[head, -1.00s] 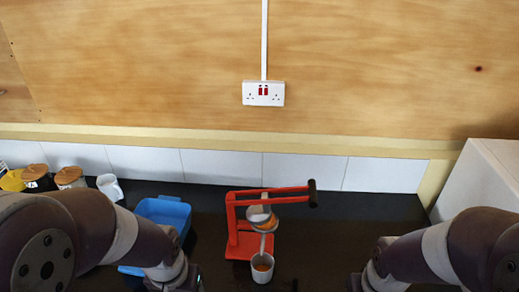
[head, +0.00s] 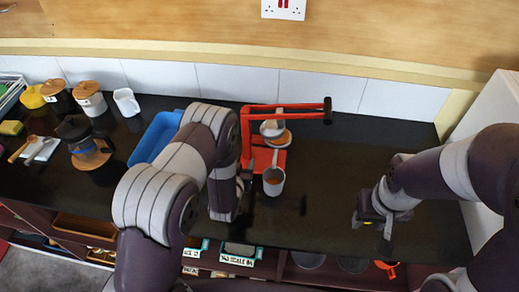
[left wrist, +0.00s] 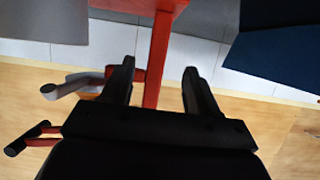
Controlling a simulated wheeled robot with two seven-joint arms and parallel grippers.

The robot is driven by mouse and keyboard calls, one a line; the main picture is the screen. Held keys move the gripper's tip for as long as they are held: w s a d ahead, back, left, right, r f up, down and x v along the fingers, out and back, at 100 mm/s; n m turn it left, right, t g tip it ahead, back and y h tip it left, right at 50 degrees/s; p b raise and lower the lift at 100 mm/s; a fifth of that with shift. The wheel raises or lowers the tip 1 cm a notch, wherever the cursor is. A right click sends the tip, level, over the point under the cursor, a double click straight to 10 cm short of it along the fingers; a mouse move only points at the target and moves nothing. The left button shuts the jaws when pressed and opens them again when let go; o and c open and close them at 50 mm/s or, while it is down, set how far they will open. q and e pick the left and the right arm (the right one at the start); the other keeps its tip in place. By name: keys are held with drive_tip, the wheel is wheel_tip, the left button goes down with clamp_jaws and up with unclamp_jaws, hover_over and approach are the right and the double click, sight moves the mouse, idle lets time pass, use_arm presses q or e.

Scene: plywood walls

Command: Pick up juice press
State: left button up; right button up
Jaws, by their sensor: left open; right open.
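The juice press (head: 246,140) is a red frame with a black-ended lever, a metal strainer and an orange half, standing upright on the dark counter. A white cup (head: 273,180) with orange contents is at its front. My left gripper (head: 246,185) is open at the press's left front, its fingers partly hidden by my arm. In the left wrist view the red post (left wrist: 160,45) shows between the open fingers (left wrist: 158,78); I cannot tell how deep it lies between them. The press appears ungripped. My right gripper (head: 372,220) is open and empty, low over the counter at right.
A blue bin (head: 155,138) is left of the press, partly behind my left arm. A coffee pot (head: 78,133), lidded jars (head: 90,98) and a white mug (head: 126,102) stand at left. Open shelves are below the counter edge. Counter right of the press is clear.

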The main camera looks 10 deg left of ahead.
sight(246, 151)
use_arm(q)
drive_tip(key=x, duration=1)
drive_tip(key=shift+w+d+f, duration=0.1)
drive_tip(key=shift+f, duration=0.1)
drive_tip(key=shift+r, duration=0.1)
clamp_jaws()
idle(0.7)
